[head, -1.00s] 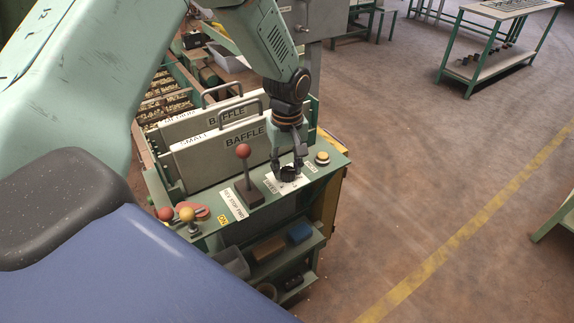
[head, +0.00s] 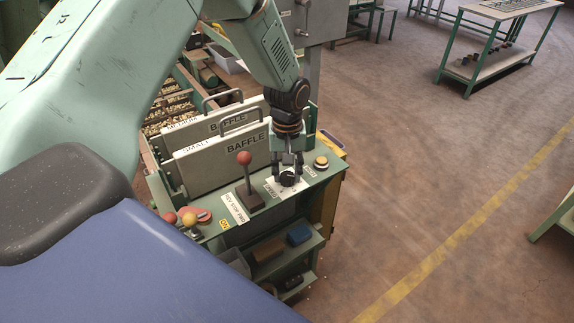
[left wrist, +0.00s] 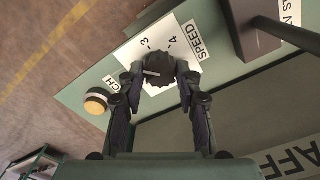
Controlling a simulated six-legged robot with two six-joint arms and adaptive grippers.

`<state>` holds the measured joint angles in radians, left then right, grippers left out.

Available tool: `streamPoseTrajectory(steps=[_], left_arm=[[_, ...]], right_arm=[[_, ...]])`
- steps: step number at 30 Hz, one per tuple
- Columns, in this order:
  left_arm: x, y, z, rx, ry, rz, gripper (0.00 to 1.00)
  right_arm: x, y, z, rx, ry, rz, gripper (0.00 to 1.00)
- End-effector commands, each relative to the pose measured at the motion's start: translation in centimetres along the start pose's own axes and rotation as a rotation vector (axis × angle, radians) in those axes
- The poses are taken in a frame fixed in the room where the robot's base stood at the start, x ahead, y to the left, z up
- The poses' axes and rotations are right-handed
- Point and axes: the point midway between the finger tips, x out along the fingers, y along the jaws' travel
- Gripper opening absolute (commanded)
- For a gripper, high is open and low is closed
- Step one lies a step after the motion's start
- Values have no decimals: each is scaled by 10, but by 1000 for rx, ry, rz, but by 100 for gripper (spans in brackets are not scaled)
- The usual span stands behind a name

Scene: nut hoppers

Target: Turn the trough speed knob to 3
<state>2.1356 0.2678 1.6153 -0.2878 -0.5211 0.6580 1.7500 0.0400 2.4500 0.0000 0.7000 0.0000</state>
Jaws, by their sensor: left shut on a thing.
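The speed knob (left wrist: 158,70) is a black, ridged dial with a pale pointer line, on a white dial plate (left wrist: 190,62) marked SPEED. In the left wrist view the figures 3 and 4 show on the plate beyond the knob; the other marks are hidden. The pointer line lies roughly across that picture, and I cannot tell which figure it matches. My left gripper (left wrist: 155,80) is shut on the knob, one finger on each side. The head view shows the left gripper (head: 288,178) coming down on the knob from above. My right gripper is not in view.
A red-balled lever (head: 245,172) stands just left of the knob, and a yellow push button (head: 321,161) just right. Two baffle plates (head: 222,151) with handles rise behind the panel. Red and yellow knobs (head: 190,218) sit at the panel's left end. Open floor lies to the right.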

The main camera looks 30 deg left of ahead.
Motion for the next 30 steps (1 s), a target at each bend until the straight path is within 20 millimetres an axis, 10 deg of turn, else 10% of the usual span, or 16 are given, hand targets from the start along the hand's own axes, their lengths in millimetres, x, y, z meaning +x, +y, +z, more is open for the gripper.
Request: streamPoseTrajectory(steps=[30], left_arm=[[0,0,1,734,-4,-1,3]], right_arm=[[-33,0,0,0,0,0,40]])
